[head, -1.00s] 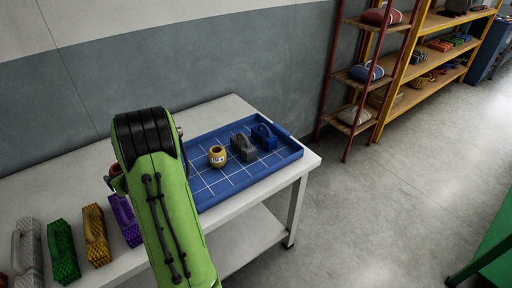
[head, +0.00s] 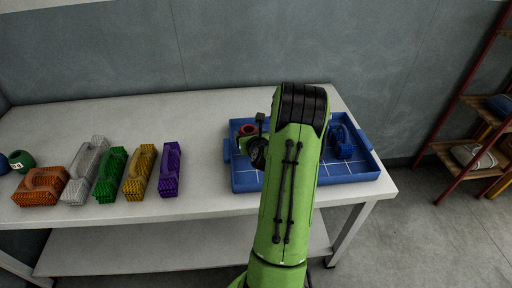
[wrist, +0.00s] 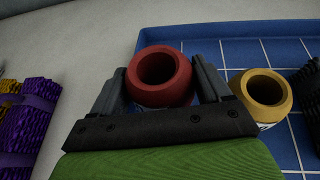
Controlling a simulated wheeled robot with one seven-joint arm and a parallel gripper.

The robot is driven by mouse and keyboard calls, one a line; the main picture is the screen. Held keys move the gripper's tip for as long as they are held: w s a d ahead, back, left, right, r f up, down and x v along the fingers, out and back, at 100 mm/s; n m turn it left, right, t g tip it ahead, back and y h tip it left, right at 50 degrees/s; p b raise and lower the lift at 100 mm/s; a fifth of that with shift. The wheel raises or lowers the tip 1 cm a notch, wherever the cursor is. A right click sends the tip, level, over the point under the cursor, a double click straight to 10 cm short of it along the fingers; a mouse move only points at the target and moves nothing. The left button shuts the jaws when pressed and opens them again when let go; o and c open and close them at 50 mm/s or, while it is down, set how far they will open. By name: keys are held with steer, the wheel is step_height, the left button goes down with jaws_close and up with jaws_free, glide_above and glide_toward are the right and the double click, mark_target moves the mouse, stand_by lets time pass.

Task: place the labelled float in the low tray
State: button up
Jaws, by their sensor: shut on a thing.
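My gripper (wrist: 160,68) is shut on a red ring-shaped float (wrist: 178,85), with a dark finger on either side. A pale patch shows low on the float's side, but I cannot read it. In the head view the red float (head: 248,129) appears over the left part of the low blue tray (head: 245,183). In the wrist view it overlaps the tray's left wall (wrist: 210,34); its height is unclear. A yellow float (wrist: 268,88) with a white label stands in the tray, right of my gripper; my arm hides it in the head view.
A blue brush-like block (head: 342,146) sits at the tray's right. Purple (head: 169,168), yellow (head: 139,172), green (head: 110,174), grey (head: 84,172) and orange (head: 42,186) blocks line the table's left. A labelled green float (head: 22,161) is at far left. The table's back is clear.

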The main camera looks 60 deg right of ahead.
step_height(320, 180, down, 4)
steer(key=shift+a+b, duration=0.1)
steer(key=shift+b, duration=0.8)
steer(key=shift+r, duration=0.15)
steer(key=o, duration=0.9)
